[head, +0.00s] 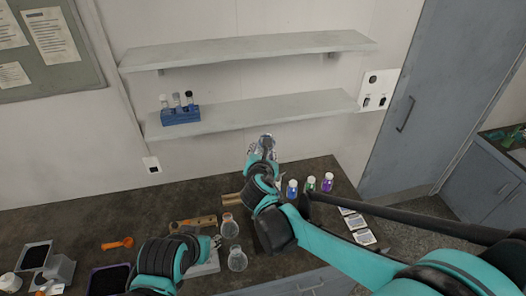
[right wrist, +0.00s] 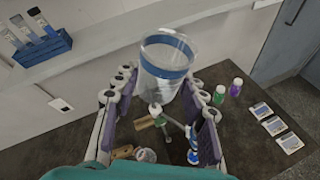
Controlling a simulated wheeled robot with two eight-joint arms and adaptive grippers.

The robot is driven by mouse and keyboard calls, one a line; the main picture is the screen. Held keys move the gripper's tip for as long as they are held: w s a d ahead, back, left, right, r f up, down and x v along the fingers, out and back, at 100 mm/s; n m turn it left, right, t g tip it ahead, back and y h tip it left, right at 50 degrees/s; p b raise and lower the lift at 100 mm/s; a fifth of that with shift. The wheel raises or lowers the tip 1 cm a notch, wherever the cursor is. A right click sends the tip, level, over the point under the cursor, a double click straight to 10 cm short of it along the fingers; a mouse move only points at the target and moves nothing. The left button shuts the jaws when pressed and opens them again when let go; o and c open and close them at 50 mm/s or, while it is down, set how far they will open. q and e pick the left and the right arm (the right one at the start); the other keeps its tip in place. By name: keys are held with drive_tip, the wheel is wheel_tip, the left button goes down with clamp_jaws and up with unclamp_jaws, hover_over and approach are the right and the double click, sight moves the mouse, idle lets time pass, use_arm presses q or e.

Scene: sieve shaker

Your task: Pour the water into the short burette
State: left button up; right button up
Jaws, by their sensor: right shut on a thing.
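My right gripper (right wrist: 158,115) is shut on a clear glass vessel (right wrist: 167,62) with a blue band, raised above the table in front of the lower shelf. The vessel also shows at the end of my right arm in the head view (head: 266,141). Whether there is water in it is hard to tell. My left gripper (head: 214,243) is low over the table, beside two small glass flasks (head: 229,228) (head: 237,259); its fingers are too small to read. I cannot pick out the short burette for certain; a thin stand-like part shows below the vessel in the right wrist view.
A blue rack (head: 181,117) with several tubes stands on the lower shelf (head: 260,112). Small capped bottles (head: 310,184) and white packets (head: 356,223) are right of my right arm. An orange tool (head: 118,243) and dark trays (head: 108,279) lie at the left.

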drive_tip(key=shift+s+f, duration=0.2)
drive_tip(key=shift+s, duration=0.05)
drive_tip(key=shift+w+f+m+b, duration=0.2)
drive_tip(key=shift+f+m+b, duration=0.1)
drive_tip(key=shift+f+b, duration=0.2)
drive_tip(key=shift+s+a+f+y+b, duration=0.1)
drive_tip(key=shift+f+y+b, duration=0.15)
drive_tip(key=shift+y+b, duration=0.05)
